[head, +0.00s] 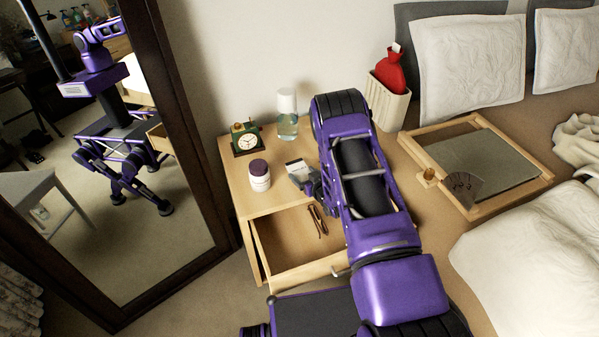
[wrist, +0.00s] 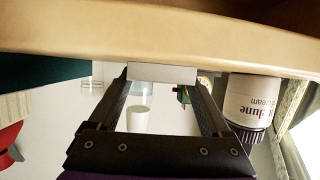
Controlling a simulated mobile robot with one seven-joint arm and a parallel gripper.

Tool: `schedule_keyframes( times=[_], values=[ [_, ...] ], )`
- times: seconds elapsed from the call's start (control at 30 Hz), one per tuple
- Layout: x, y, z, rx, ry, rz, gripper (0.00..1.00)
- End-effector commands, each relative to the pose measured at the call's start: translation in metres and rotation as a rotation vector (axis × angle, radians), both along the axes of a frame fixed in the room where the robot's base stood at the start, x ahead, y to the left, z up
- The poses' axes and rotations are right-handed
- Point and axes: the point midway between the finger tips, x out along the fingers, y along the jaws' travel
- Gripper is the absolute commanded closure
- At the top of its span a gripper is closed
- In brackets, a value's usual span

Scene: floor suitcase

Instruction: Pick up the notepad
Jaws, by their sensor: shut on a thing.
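The notepad (head: 297,166) shows in the head view as a small pale slab on the nightstand side, at the end of my arm. In the wrist view it is a white block (wrist: 162,72) between the fingertips. My gripper (wrist: 161,80) is shut on it, one finger on each side. In the head view my gripper (head: 306,180) is partly hidden by my own arm. The notepad lies close to the nightstand top; I cannot tell whether it touches it.
A white jar with purple lid (head: 260,176), a green clock (head: 246,140) and a clear bottle (head: 287,124) stand nearby on the nightstand (head: 238,190). The open drawer (head: 283,232) holds brown glasses (head: 318,221). A red hot-water bottle (head: 390,72) and a wooden tray (head: 416,151) are to the right.

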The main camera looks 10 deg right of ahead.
Motion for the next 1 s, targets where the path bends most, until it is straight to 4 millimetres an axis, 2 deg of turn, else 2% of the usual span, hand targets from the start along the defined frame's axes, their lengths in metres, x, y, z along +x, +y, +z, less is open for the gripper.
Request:
schedule_keyframes(
  times=[0.03,0.1,0.4,0.47,0.8,1.0],
  values=[
    [0.0,0.0,0.0,0.0,0.0,0.0,0.63],
    [0.0,0.0,0.0,0.0,0.0,0.0,0.76],
    [0.001,0.0,0.007,0.001,-0.002,0.0,0.76],
    [0.001,0.0,0.016,0.0,-0.003,0.0,0.76],
    [0.001,-0.001,0.082,0.0,-0.004,-0.001,0.76],
    [-0.004,0.001,0.111,0.003,-0.004,-0.018,0.76]
  ],
)
